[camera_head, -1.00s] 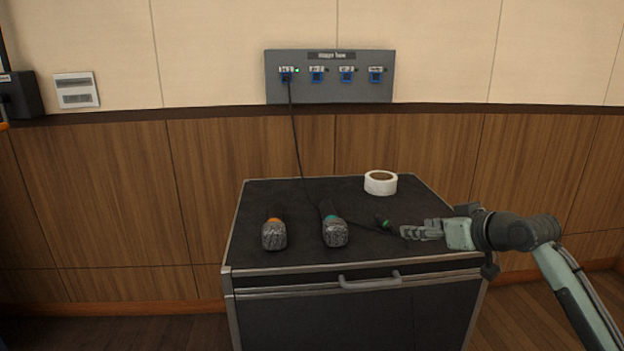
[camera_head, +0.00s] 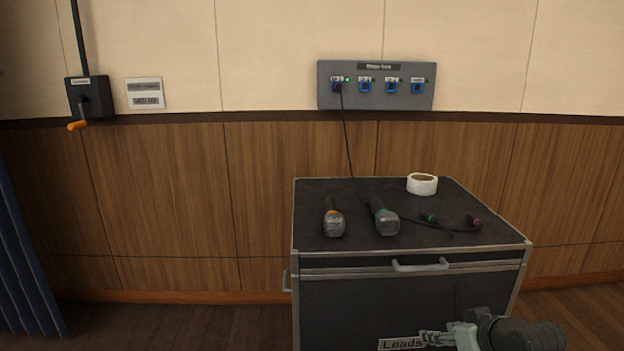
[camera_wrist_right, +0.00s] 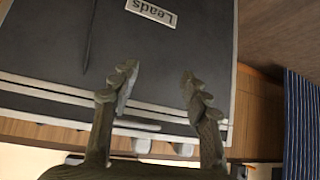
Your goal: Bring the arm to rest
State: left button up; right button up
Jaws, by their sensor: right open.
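My right gripper (camera_head: 432,338) is low at the bottom of the head view, in front of the black case's front face. In the right wrist view the two fingers of my right gripper (camera_wrist_right: 158,85) are apart with nothing between them. The "Leads" label on the case shows beyond them. My left gripper is not in view.
A wall panel (camera_head: 375,98) has one plugged cable. A crank box (camera_head: 88,97) and blue curtain (camera_head: 22,255) are left.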

pick_arm(q)
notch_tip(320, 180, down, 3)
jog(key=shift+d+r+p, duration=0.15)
jog(key=shift+p, duration=0.25)
pick_arm(e)
jog(key=s+f+g+h, duration=0.1)
jog(key=s+f+g, duration=0.2)
jog(key=s+f, duration=0.7)
jog(key=s+f+m+g+h, duration=0.1)
jog(key=s+f+g+h, duration=0.1)
jog(key=s+f, duration=0.8)
jog(key=s+g, duration=0.1)
jog(key=s, duration=0.6)
jog(key=shift+s+f+h, duration=0.3)
jog(key=shift+s, duration=0.1)
jog(key=shift+d, duration=0.1)
